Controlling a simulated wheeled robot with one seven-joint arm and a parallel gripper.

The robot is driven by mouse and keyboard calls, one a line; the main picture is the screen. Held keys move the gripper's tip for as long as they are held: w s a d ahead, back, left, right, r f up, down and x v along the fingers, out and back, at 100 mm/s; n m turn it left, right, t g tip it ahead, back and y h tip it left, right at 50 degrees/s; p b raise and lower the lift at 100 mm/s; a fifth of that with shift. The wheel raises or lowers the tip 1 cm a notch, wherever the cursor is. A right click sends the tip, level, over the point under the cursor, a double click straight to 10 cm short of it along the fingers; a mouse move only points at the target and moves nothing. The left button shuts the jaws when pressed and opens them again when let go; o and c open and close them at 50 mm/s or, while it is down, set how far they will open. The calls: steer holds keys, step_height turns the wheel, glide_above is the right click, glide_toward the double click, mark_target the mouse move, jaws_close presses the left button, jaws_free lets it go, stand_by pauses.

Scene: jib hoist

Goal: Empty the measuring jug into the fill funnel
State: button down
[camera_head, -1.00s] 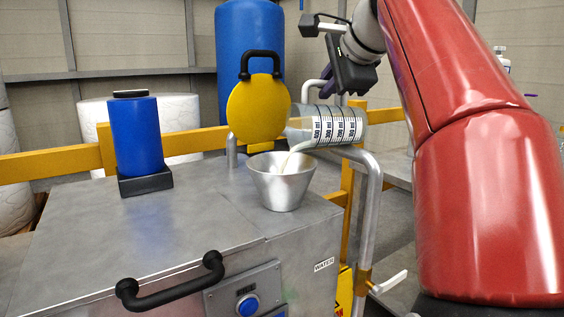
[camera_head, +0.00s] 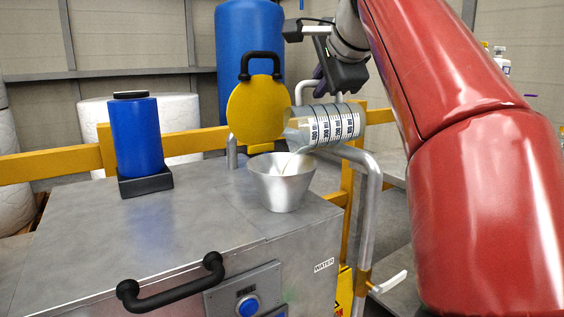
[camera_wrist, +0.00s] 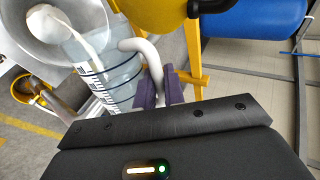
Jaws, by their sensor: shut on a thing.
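The measuring jug (camera_head: 335,126) is clear with dark printed graduations and lies tilted nearly on its side, mouth to the left. A pale stream runs from its mouth into the metal fill funnel (camera_head: 281,187), which stands on the steel cabinet top. In the wrist view the jug (camera_wrist: 122,78) also shows, with the white stream falling into the funnel (camera_wrist: 92,14), where pale liquid lies. My gripper (camera_wrist: 160,92) has purple fingers shut on the jug's white handle (camera_wrist: 154,62). In the head view the fingers are mostly hidden behind my arm.
A round yellow lid (camera_head: 257,109) with a black handle stands upright behind the funnel. A blue canister (camera_head: 136,135) sits at the left on the steel cabinet (camera_head: 130,235). A metal pipe (camera_head: 373,210) rises beside the funnel. A yellow rail (camera_head: 55,166) runs behind.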

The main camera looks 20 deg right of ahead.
steer(key=shift+a+r, duration=0.1)
steer(key=shift+a, duration=0.05)
